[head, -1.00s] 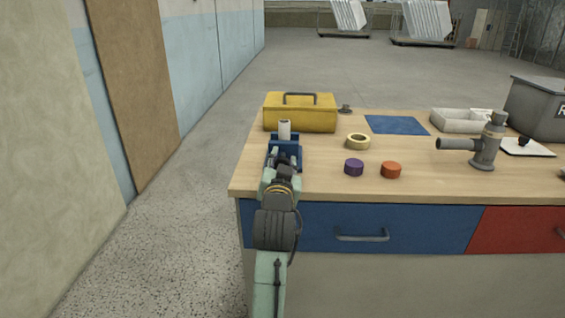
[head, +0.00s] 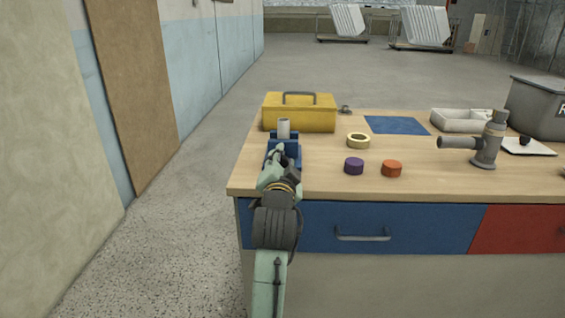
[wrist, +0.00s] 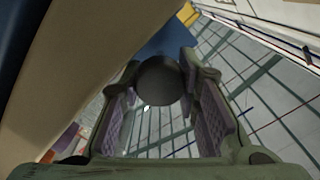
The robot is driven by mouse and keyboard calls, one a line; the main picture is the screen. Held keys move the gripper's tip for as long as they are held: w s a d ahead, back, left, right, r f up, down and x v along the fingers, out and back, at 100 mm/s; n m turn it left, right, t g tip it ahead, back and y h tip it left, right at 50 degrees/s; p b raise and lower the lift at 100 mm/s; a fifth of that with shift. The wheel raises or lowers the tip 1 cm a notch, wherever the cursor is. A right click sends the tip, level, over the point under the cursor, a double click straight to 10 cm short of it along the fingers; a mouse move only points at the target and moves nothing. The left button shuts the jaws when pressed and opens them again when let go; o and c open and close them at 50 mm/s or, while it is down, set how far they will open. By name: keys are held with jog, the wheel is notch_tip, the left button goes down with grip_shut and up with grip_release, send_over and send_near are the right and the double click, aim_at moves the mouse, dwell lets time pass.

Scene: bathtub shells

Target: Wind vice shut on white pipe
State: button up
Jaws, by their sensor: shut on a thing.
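The blue vice (head: 291,147) stands at the table's left end, and its blue body also shows in the wrist view (wrist: 167,44). The white pipe (head: 284,128) stands upright at the vice, its top showing above the jaws. I cannot tell whether the jaws touch it. In the wrist view a dark round handle end (wrist: 158,82) sits between the two fingers of my gripper (wrist: 160,72). My gripper is shut on this handle at the vice's near side. In the head view, my arm hides the handle and the vice's lower front.
A yellow toolbox (head: 317,115) stands just behind the vice. A tape roll (head: 358,141), purple cap (head: 354,166) and orange cap (head: 392,169) lie to the right. A grey pipe fitting (head: 486,147) stands farther right. The floor left of the table is clear.

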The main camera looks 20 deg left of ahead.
jog(key=shift+f, duration=0.1)
dwell(0.3)
jog(key=o, duration=1.2)
jog(key=v, duration=0.8)
jog(key=shift+c, duration=0.3)
